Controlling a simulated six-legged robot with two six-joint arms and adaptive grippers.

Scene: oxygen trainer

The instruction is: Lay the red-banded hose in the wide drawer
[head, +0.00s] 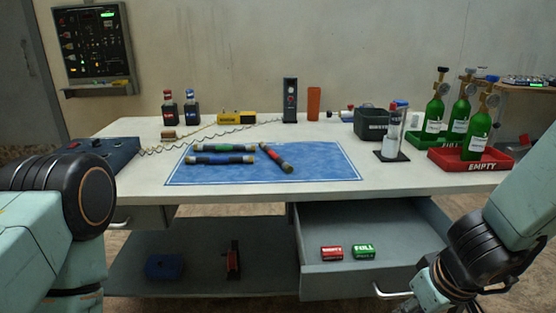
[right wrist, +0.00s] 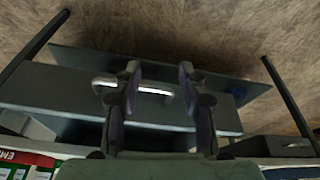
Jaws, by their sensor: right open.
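The red-banded hose (head: 276,160) lies slanted on the blue mat (head: 325,165), right of a green-banded hose (head: 224,148) and a blue-banded hose (head: 222,159). The wide drawer (head: 315,280) stands open below the table's right half, with a red block (head: 332,253) and a green block (head: 363,251) inside. My right gripper (right wrist: 157,72) is open and empty, by the drawer handle (head: 390,293). In the right wrist view the handle (right wrist: 150,89) shows between the fingers; I cannot tell whether they touch it. My left gripper is out of view.
A blue box (head: 100,153) is at the left. The table front by the mat is clear.

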